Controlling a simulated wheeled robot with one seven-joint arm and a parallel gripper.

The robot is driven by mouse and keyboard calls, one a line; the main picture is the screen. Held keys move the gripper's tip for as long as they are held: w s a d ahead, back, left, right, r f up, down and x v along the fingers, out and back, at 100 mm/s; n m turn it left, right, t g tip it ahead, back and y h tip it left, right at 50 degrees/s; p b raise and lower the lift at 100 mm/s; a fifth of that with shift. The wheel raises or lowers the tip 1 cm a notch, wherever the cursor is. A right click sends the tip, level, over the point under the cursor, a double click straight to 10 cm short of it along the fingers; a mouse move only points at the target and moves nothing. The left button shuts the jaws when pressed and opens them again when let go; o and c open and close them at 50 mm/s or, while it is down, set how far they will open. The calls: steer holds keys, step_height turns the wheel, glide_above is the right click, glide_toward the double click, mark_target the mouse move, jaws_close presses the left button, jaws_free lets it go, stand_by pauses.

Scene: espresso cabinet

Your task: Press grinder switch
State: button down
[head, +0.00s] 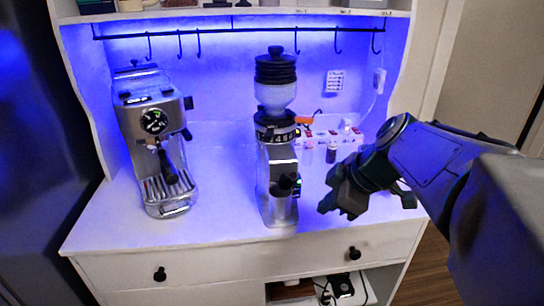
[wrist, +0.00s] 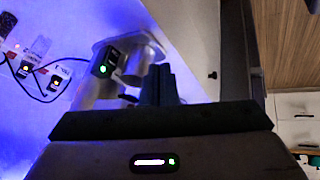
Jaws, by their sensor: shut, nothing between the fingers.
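The coffee grinder (head: 279,208) stands upright on the cabinet top, with a dark lid, a clear hopper and a metal body. A small black switch (head: 298,186) with a green light is on its right side. In the wrist view the switch (wrist: 106,59) shows its green light at upper left of my fingers, on the grinder's metal body (wrist: 92,95). My gripper (head: 327,208) is shut and empty, to the right of the grinder and apart from it in the head view. In the wrist view my gripper's fingers (wrist: 160,80) are together and point toward the grinder's lower front.
A silver espresso machine (head: 153,140) stands at the left. Behind the grinder is a white power strip (head: 345,137) with lit switches and cables. Hooks hang from a rail (head: 240,33) above. The cabinet top (head: 225,205) is clear between the machines.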

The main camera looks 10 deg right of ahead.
mark_target(296, 192)
steer(key=shift+w+d+r+n+t+y+b, duration=0.25)
steer(key=shift+w+d+r+n, duration=0.25)
steer(key=shift+w+n, duration=0.3)
steer(key=shift+w+d+r+n+t+y+b, duration=0.2)
steer(key=shift+w+d+r+n, duration=0.3)
steer(key=shift+n, duration=0.4)
steer(key=shift+f, duration=0.15)
steer(key=x, duration=1)
steer(key=shift+w+d+p, duration=0.1)
steer(key=shift+p, duration=0.3)
steer(key=shift+w+r+p, duration=0.15)
steer(key=shift+w+p, duration=0.15)
steer(key=shift+w, duration=0.3)
steer(key=shift+w+r+p, duration=0.15)
steer(key=shift+w+p, duration=0.1)
steer(key=shift+w, duration=1.15)
